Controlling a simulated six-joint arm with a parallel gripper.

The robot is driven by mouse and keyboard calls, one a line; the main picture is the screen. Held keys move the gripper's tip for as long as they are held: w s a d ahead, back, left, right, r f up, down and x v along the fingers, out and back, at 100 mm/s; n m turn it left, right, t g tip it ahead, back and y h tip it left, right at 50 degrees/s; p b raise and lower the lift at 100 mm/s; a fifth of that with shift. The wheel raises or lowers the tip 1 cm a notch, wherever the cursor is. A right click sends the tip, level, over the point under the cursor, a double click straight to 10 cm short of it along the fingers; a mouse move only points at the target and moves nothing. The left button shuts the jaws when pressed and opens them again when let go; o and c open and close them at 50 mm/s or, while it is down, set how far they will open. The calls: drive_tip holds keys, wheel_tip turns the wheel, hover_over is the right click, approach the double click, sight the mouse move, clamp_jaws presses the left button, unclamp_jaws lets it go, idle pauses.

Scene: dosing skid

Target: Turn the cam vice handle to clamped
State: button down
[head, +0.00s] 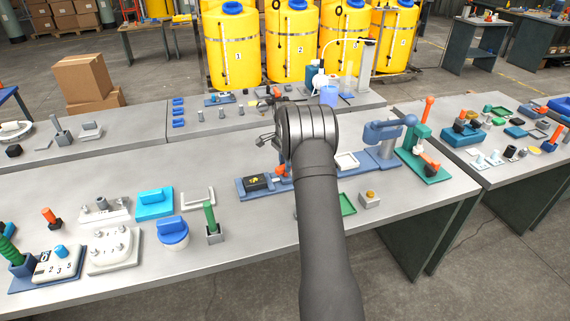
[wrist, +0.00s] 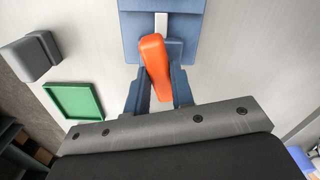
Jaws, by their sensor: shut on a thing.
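The cam vice is a long blue base (head: 243,194) carrying a black block with a yellow mark (head: 257,181), on the front bench in the head view. Its orange handle (head: 281,171) shows in part at the right of that block, and the arm hides what lies beyond. In the wrist view the handle (wrist: 155,62) points down the picture from the blue vice body (wrist: 190,28), slightly tilted. My gripper (wrist: 158,92) has one blue-grey finger on each side of the handle and is shut on it. The fingertips are hidden in the head view.
To the right stand a blue-grey fixture (head: 385,145) and a green-based toggle clamp (head: 422,160). A blue knob (head: 172,232) and green-handled lever (head: 210,218) stand left.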

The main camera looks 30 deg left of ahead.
drive_tip(key=n, duration=1)
drive_tip(key=shift+n, duration=0.4)
drive_tip(key=shift+r+n, duration=0.1)
drive_tip(key=shift+n, duration=1.7)
drive_tip(key=shift+w, duration=0.1)
drive_tip(key=c, duration=1.2)
unclamp_jaws()
drive_tip(key=shift+c, duration=0.2)
wheel_tip(320, 180, up, 17)
drive_tip(key=shift+r, duration=0.15)
